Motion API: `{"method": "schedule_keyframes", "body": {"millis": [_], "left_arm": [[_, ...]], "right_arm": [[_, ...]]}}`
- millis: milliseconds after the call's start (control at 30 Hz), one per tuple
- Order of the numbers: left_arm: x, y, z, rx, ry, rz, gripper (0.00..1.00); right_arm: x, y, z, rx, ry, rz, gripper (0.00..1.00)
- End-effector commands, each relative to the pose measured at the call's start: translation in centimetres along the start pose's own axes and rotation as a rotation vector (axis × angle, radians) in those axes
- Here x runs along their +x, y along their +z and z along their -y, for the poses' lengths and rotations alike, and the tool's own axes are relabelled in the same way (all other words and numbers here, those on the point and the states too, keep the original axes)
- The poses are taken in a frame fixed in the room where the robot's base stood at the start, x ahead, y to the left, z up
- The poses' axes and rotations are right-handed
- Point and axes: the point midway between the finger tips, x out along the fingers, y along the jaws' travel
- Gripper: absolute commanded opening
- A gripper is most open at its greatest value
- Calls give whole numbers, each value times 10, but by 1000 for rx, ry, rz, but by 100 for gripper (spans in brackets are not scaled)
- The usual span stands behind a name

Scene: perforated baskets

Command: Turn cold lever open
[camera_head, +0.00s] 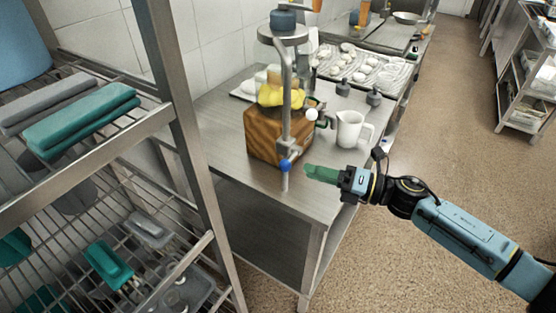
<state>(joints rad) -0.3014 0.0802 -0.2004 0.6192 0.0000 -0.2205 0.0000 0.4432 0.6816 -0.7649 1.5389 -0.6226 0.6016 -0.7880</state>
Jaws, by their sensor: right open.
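A metal tap-like fixture (287,98) with a vertical pipe stands in front of a wooden box on the steel table. A blue ball (285,165) sits low on it, at the end of a short lever, and looks like the cold lever. A white ball (312,115) sits higher, to the right of the pipe. My right gripper (312,173) has green fingers and comes in from the right. It is open and empty, with its tips a little right of the blue ball and apart from it in the picture. My left gripper is not in view.
The wooden box (262,137) holds yellow items. A white jug (350,130) stands right of it, behind my gripper. A metal wire rack (190,130) with teal and grey cloths fills the left. Open floor (440,135) lies right.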

Motion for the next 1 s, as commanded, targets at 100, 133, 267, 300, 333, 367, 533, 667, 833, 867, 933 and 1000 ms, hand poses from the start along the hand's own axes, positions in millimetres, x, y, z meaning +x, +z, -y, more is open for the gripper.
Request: {"method": "schedule_keyframes", "body": {"millis": [100,133,267,300,333,367,533,667,833,867,933,1000], "left_arm": [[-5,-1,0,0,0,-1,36],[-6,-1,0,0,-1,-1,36],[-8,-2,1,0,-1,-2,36],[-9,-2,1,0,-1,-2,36],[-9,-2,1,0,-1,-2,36],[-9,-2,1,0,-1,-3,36],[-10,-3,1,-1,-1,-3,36],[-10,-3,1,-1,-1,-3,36],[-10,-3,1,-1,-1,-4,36],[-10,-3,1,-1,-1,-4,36],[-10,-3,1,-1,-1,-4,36],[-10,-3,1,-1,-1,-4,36]], "right_arm": [[29,2,-2,1,4,1,48],[35,1,-2,2,4,1,48],[61,1,-2,1,3,1,48],[67,1,-2,0,2,1,48],[72,1,-2,0,2,1,48],[76,1,-1,1,2,1,48],[90,1,0,2,-1,2,48],[94,0,0,1,0,2,48],[94,0,0,2,-1,2,48],[94,0,0,2,-1,2,48],[94,0,0,2,-1,2,42],[94,0,0,2,-1,2,33]]}}
